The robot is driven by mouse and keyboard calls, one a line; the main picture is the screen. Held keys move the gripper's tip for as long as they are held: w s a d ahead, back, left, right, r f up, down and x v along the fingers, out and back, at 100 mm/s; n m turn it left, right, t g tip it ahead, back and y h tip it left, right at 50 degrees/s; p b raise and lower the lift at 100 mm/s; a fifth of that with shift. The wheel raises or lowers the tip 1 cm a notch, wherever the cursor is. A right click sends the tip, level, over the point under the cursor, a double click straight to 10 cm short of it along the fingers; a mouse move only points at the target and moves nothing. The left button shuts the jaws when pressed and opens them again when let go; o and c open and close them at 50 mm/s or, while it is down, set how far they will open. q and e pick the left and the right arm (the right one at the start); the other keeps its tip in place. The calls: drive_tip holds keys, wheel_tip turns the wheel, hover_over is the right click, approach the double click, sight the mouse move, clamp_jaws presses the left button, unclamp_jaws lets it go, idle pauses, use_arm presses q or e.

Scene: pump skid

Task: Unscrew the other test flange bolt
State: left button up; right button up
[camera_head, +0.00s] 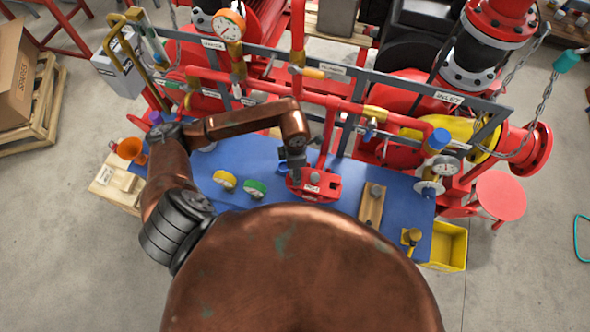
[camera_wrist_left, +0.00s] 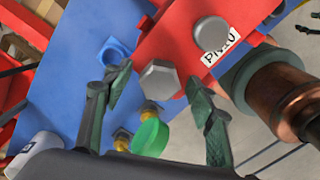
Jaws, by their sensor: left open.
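The red test flange (camera_head: 322,190) with a white label lies on the blue bench top, below my left gripper (camera_head: 296,172). In the left wrist view the red flange (camera_wrist_left: 180,48) fills the upper middle. A grey hex bolt head (camera_wrist_left: 158,80) on it lies between the open fingertips of my left gripper (camera_wrist_left: 158,77) in that picture; I cannot tell whether they touch it. A second, rounder grey head (camera_wrist_left: 210,32) sits beside the label. In the head view the gripper partly hides the flange. My right gripper is not in view.
Red pipes (camera_head: 330,100) stand behind. A yellow bin (camera_head: 447,246) stands at the bench's right end.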

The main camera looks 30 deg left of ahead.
use_arm(q)
wheel_tip(320, 180, up, 12)
idle(0.6)
idle(0.5)
